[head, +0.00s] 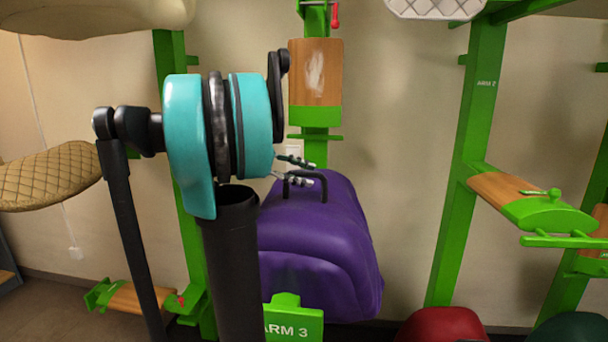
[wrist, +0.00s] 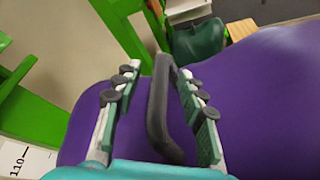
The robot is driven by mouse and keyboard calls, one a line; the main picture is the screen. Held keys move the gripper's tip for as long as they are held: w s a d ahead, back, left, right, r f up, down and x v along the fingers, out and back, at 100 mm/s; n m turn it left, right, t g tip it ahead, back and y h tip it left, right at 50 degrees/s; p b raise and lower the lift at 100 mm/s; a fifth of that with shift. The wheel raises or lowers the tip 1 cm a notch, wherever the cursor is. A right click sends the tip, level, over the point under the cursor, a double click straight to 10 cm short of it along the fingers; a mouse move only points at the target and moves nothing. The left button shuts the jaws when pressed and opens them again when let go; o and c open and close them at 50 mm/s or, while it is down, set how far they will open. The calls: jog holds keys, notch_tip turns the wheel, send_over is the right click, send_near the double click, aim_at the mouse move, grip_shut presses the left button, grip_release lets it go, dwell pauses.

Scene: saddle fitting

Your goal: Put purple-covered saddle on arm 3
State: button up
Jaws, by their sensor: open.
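The purple-covered saddle (head: 318,235) sits upright behind the green plate marked ARM 3 (head: 292,322) in the head view. It appears draped over that arm, whose top is hidden beneath it. A black handle (head: 324,186) stands on top of the saddle. My gripper (head: 308,173) is at this handle, with its fingers open. I cannot tell whether a finger touches the handle.
A bare wooden arm (head: 315,75) is on the post above the saddle. Another green arm (head: 535,205) is at right, by the post marked ARM 2 (head: 470,150). A tan quilted saddle (head: 50,178) is at left. Red (head: 440,325) and dark green (head: 575,330) saddles are low at right.

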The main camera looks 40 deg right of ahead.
jog(key=v, duration=1.2)
